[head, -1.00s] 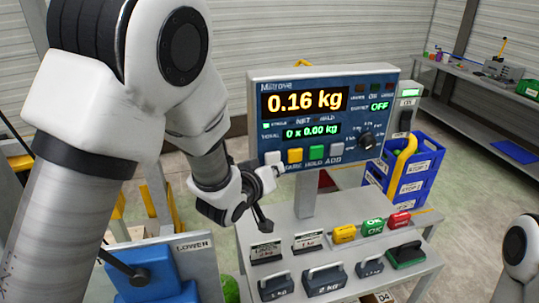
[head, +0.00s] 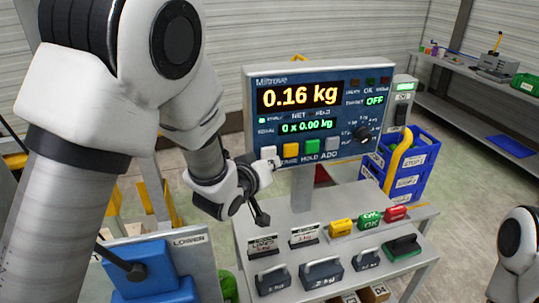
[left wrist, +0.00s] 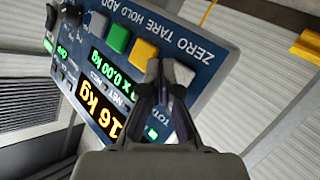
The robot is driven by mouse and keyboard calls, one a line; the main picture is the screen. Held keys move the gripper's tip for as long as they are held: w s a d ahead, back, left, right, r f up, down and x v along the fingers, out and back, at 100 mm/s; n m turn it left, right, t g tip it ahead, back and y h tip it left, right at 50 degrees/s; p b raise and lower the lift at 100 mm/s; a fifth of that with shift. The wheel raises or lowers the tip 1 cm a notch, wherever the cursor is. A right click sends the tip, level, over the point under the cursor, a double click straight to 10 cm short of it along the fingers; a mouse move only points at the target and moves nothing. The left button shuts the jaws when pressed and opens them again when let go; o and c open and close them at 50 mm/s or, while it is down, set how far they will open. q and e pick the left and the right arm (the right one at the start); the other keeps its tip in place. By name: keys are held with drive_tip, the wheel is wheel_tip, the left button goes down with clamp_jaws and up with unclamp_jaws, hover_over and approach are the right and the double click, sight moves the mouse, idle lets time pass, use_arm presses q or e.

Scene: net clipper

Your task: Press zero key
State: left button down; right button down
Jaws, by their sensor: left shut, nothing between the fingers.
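The scale's blue panel (head: 300,102) reads 0.16 kg and has a row of keys along its lower edge. The white zero key (head: 268,153) is the leftmost in the head view. It also shows in the left wrist view (left wrist: 180,75), where the panel appears upside down beside the label ZERO. My left gripper (head: 257,162) is shut and empty, close by the zero key. In the left wrist view its fingertips (left wrist: 160,72) overlap the zero key's edge; I cannot tell whether they touch it. My right gripper is out of view.
The yellow tare key (head: 290,150), green hold key (head: 312,146) and grey add key (head: 332,143) sit beside the zero key. Weights (head: 322,271) and coloured blocks stand on the bench below. A blue crate (head: 410,160) stands at right.

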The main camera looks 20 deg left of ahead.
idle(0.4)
use_arm(q)
drive_tip(key=shift+w+a, duration=0.3)
drive_tip(key=shift+w, duration=0.05)
drive_tip(key=shift+w+a, duration=0.2)
drive_tip(key=shift+w, duration=0.15)
idle(0.6)
drive_tip(key=shift+s+d, duration=0.5)
drive_tip(key=shift+s, duration=0.25)
drive_tip(key=s+d, duration=0.1)
drive_tip(key=s, duration=0.1)
drive_tip(key=s+d, duration=0.1)
drive_tip(key=s, duration=0.1)
drive_tip(key=shift+d, duration=0.4)
